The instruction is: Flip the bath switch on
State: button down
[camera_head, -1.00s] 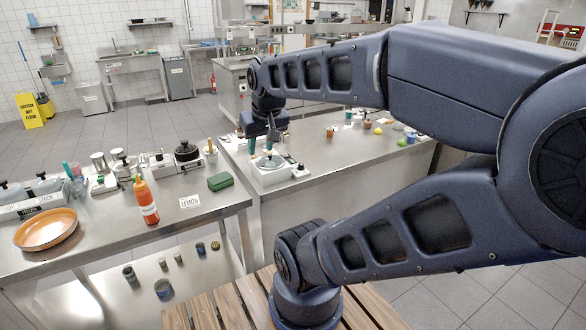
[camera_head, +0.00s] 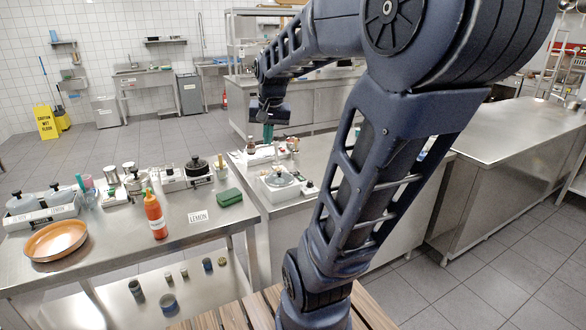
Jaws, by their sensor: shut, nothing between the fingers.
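A white, low box-shaped unit (camera_head: 264,187) with a round grey lid and dark knob stands on the middle steel counter; it looks like the bath. A small white control piece (camera_head: 309,190) with a dark part sits at its right end. It is too small to tell whether a switch there is on or off. My gripper (camera_head: 268,137) points down, with teal fingers together and nothing held. In the picture it is above and beyond the bath, apart from it, near another white device (camera_head: 258,158) with small parts.
The left counter holds an orange-brown pan (camera_head: 55,241), a red sauce bottle (camera_head: 154,216), a green box (camera_head: 229,197), a LEMON card (camera_head: 198,217) and several pots. My arm hides part of the middle counter. The right steel counter (camera_head: 500,135) is mostly bare.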

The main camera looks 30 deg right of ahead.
jog(key=w+d+m+g, duration=0.1)
jog(key=w+d+m, duration=0.25)
jog(key=w, duration=0.45)
jog(key=m+g+y, duration=0.2)
jog(key=m, duration=0.8)
send_over(293, 173)
jog(key=d, duration=0.2)
notch_tip(293, 173, down, 14)
jog(key=f, duration=0.1)
jog(key=shift+r, duration=0.25)
jog(key=f, duration=0.4)
jog(key=a+f, duration=0.1)
jog(key=f, duration=0.4)
jog(key=a+f, duration=0.1)
jog(key=f, duration=0.3)
jog(key=shift+f, duration=0.45)
jog(key=shift+a, duration=0.1)
